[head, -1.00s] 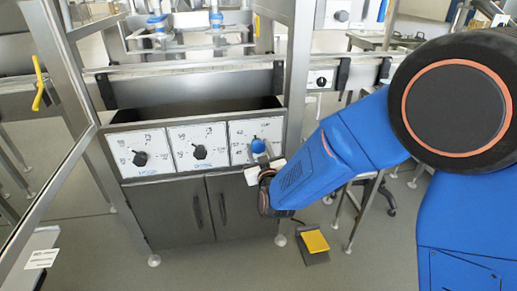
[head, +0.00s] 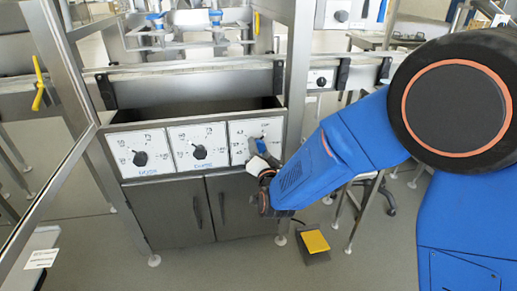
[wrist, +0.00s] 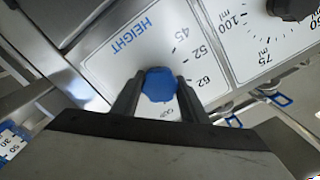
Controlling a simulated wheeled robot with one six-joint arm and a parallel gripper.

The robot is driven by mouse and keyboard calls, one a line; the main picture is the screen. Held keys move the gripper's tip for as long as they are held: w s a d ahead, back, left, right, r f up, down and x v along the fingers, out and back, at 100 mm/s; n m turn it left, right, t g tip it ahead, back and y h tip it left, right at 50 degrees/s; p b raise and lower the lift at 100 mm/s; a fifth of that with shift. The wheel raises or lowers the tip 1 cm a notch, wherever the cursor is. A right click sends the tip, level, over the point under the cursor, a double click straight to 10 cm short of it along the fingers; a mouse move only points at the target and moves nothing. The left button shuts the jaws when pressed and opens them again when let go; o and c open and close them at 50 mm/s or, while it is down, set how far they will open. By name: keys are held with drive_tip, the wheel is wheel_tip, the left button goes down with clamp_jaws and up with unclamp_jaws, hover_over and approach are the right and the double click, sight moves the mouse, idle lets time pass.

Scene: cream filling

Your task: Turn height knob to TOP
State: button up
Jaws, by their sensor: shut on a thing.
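The height knob (wrist: 159,85) has a blue end. It sits on the white panel marked HEIGHT (wrist: 118,45), with numbers 45, 52 and 62 beside it. In the wrist view my gripper (wrist: 158,82) has one finger on each side of the knob and is shut on it. In the head view my gripper (head: 264,166) is at the rightmost dial panel (head: 241,130) and hides part of the knob and the panel's lower right. The knob's exact pointer direction is hard to tell.
Left of the height panel are a middle dial knob (head: 199,152) and a left dial knob (head: 140,158). A steel frame post (head: 296,90) stands just right of the height panel. A yellow pedal (head: 315,241) lies on the floor below.

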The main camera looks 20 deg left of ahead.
drive_tip(key=m, duration=0.5)
drive_tip(key=shift+f+m, duration=0.15)
drive_tip(key=shift+m, duration=0.15)
drive_tip(key=m, duration=0.5)
drive_tip(key=shift+s+m, duration=0.1)
drive_tip(key=shift+m, duration=0.2)
drive_tip(key=o, duration=1)
drive_tip(key=shift+o, duration=0.2)
drive_tip(key=shift+d, duration=0.1)
